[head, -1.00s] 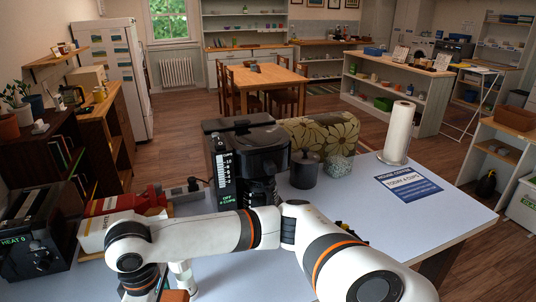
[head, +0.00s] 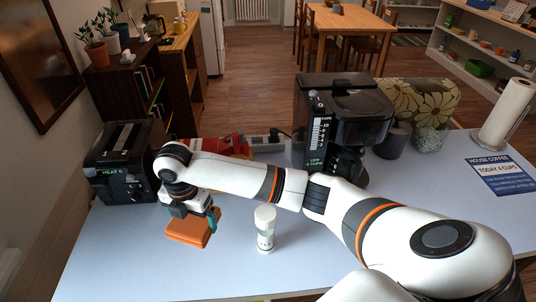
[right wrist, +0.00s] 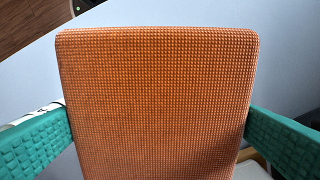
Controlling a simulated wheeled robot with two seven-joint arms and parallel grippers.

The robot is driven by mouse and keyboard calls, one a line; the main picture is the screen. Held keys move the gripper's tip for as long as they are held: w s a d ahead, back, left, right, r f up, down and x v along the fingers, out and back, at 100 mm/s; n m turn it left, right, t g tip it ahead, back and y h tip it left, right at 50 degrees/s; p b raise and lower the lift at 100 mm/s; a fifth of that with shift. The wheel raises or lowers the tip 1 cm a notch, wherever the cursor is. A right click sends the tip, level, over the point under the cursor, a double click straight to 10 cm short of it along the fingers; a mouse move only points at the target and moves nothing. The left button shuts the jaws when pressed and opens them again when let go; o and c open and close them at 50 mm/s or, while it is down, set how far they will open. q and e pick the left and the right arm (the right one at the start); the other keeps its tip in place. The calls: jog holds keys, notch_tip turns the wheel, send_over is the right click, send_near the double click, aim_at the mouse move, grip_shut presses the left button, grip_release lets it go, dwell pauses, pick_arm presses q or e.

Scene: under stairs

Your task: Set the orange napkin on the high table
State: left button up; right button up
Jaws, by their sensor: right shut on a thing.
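The orange napkin (head: 187,232) is a folded, thick-looking rectangle with a woven texture. It is at my right gripper (head: 196,212), over the left front part of the pale blue-grey tabletop (head: 225,262). The right wrist view shows the napkin (right wrist: 158,105) large, between the two teal fingers of the right gripper (right wrist: 155,135), which are shut on its two side edges. Whether the napkin touches the tabletop or is slightly above it, I cannot tell. My left gripper is not in view.
A white cylindrical container (head: 265,230) stands just right of the napkin. A black toaster (head: 125,160) is at the left, a red and white package (head: 222,147) behind my arm. The coffee maker (head: 345,120) and paper towel roll (head: 504,112) stand farther right. The front tabletop is mostly clear.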

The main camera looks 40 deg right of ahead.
jog(key=shift+s+f, duration=0.1)
jog(key=shift+f, duration=0.25)
notch_tip(320, 180, down, 8)
jog(key=shift+f+p, duration=0.2)
jog(key=shift+p, duration=1.05)
jog(key=shift+f, duration=0.45)
jog(key=shift+f, duration=0.1)
jog(key=o, duration=1)
jog(key=shift+o, duration=0.2)
